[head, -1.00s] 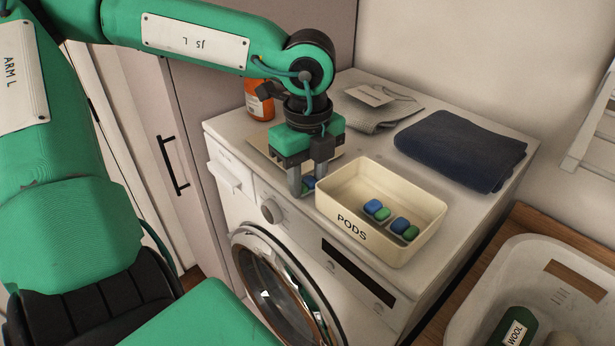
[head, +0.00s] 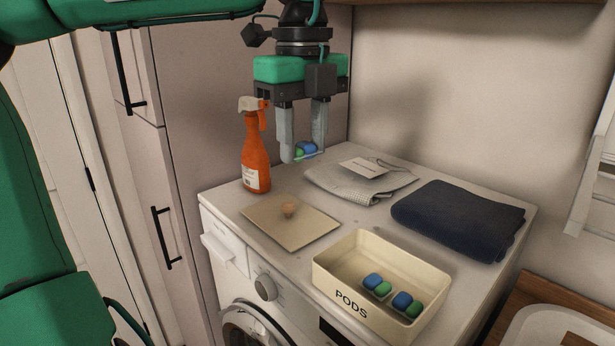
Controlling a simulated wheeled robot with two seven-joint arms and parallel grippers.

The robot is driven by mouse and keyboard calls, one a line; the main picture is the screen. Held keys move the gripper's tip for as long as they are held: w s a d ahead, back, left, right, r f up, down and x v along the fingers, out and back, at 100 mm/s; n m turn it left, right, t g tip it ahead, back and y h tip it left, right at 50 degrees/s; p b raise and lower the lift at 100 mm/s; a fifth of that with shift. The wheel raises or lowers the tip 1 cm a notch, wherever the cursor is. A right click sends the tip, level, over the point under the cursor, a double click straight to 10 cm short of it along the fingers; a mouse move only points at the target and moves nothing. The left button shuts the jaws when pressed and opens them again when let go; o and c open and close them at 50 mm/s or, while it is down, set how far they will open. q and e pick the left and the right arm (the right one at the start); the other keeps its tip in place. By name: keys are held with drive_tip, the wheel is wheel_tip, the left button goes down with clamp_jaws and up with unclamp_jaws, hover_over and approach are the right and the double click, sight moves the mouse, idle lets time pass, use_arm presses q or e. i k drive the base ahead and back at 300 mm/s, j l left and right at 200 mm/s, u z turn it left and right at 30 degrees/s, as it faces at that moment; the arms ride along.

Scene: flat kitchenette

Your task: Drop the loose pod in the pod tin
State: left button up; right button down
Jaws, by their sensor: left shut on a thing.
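My left gripper (head: 303,152) is shut on a blue and green pod (head: 307,148) and holds it well above the washing machine top. The pod shows between the fingertips, partly hidden by them. The pod tin (head: 337,291) is a cream open box marked PODS, on the front right of the machine top. Several blue and green pods (head: 405,301) lie inside it on the right. In the picture the held pod is above and left of the tin, apart from it. The tin's lid (head: 262,220), a flat cream plate with a round wooden knob, lies left of the tin. My right gripper is not in view.
An orange spray bottle (head: 255,155) stands at the back left of the washing machine (head: 295,262). A grey cloth with a card (head: 341,184) and a folded navy towel (head: 458,218) lie behind the tin. A white basin (head: 560,330) is at the lower right.

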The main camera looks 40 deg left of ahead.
sight(352, 267)
drive_tip(key=k+j+z, duration=0.15)
drive_tip(key=j+z, duration=0.25)
drive_tip(key=k+j+z, duration=0.2)
drive_tip(key=j+z, duration=0.2)
drive_tip(key=k+j+z, duration=0.25)
drive_tip(key=z, duration=0.15)
drive_tip(key=j, duration=0.1)
